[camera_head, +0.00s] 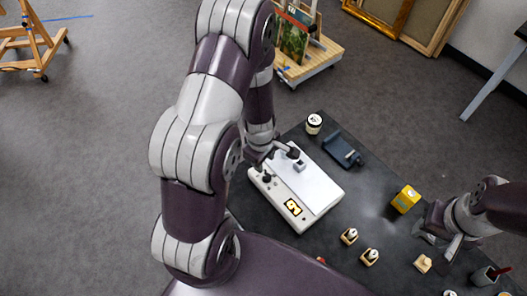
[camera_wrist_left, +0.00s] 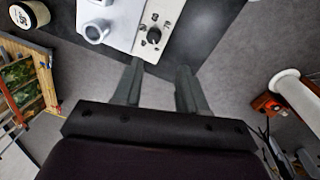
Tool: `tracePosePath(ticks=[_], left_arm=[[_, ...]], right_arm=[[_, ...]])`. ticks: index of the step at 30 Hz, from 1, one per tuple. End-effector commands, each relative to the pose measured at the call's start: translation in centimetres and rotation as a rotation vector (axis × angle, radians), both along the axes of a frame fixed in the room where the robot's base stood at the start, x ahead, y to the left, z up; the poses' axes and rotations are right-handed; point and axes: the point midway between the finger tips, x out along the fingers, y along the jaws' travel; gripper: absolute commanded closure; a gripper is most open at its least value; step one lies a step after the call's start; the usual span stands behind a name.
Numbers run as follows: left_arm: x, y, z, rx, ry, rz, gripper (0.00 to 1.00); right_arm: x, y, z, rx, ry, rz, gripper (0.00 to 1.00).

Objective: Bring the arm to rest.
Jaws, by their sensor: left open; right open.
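My left arm comes down over the dark table. Part of the device (camera_wrist_left: 138,20), with a black knob, lies just beyond the fingertips. I cannot tell whether they touch it. My right gripper (camera_head: 432,232) is at the right side of the table, beside a yellow box (camera_head: 406,199). It is open, and I see nothing held in it.
A dark tray-like item (camera_head: 343,149) and a white-lidded jar (camera_head: 314,123) stand at the table's far side. Small wooden blocks (camera_head: 369,257) and a dark cup (camera_head: 485,276) stand near the front. A wooden easel cart (camera_head: 308,62) is beyond the table.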

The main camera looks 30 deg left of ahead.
Motion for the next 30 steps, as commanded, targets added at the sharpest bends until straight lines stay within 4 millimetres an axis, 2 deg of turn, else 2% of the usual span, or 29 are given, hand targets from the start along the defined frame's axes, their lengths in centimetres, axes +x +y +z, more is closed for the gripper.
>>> tracePosePath(ticks=[3,17,20,23,27,30], left_arm=[[-0.1,0.0,0.8,0.001,-0.003,0.000,0.59],[0.0,0.0,0.8,0.002,-0.005,0.000,0.59],[-0.1,-0.1,0.8,0.001,0.001,-0.045,0.59],[-2.9,-1.2,1.1,-0.030,0.082,-0.354,0.59],[-6.6,-3.5,1.0,0.003,0.096,-1.097,0.59],[-7.6,-4.0,1.3,0.085,0.064,-1.347,0.59]], right_arm=[[0.0,0.0,0.4,0.000,0.000,0.000,0.57],[0.0,0.0,0.4,0.000,0.000,0.000,0.57],[0.0,0.0,0.4,0.000,0.000,0.000,0.57],[0.0,0.0,0.1,0.000,0.000,0.000,0.57],[0.0,0.0,-7.3,0.000,0.002,0.000,0.57],[0.0,0.0,-10.6,0.000,0.002,0.000,0.57]])
